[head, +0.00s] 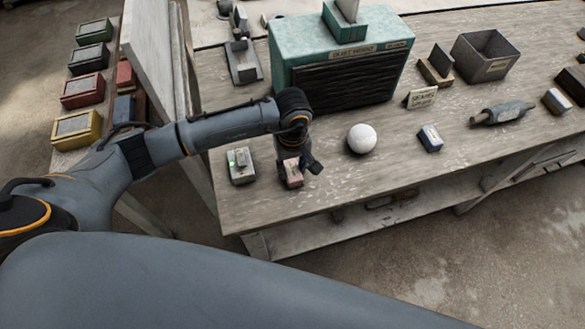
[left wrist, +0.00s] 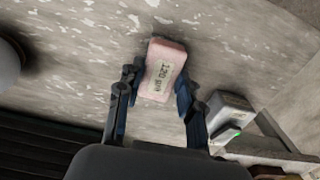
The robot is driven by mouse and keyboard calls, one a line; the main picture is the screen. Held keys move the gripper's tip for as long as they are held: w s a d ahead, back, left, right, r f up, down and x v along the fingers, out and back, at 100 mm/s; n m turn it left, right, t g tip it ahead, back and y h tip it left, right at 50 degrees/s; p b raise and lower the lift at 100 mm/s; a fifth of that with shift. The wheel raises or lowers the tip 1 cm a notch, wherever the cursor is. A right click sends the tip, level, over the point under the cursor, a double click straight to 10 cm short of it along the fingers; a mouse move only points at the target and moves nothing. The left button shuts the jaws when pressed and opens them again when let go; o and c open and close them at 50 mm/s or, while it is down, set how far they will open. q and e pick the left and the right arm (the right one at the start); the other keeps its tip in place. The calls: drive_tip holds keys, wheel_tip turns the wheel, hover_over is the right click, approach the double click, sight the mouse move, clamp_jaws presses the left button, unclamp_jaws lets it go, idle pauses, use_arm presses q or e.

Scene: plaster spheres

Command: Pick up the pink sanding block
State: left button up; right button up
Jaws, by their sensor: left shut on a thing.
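The pink sanding block (head: 293,175) is at the front left of the workbench in the head view. My right gripper is not in view.
A small grey device (head: 241,166) with a green light stands close left of the block. A white sphere (head: 361,139) and a blue-sided block (head: 430,139) are to the right. A teal dust hood (head: 335,55) stands behind. The bench (head: 330,195) is bare near its front edge.

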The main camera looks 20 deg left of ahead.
use_arm(q)
drive_tip(key=shift+r+b, duration=0.3)
drive_tip(key=s+d+r+b, duration=0.6)
drive_tip(key=s+d+r, duration=0.1)
drive_tip(key=d+r, duration=0.4)
drive_tip(key=shift+s+d+r, duration=0.35)
drive_tip(key=shift+d+r, duration=0.05)
drive_tip(key=shift+r, duration=0.15)
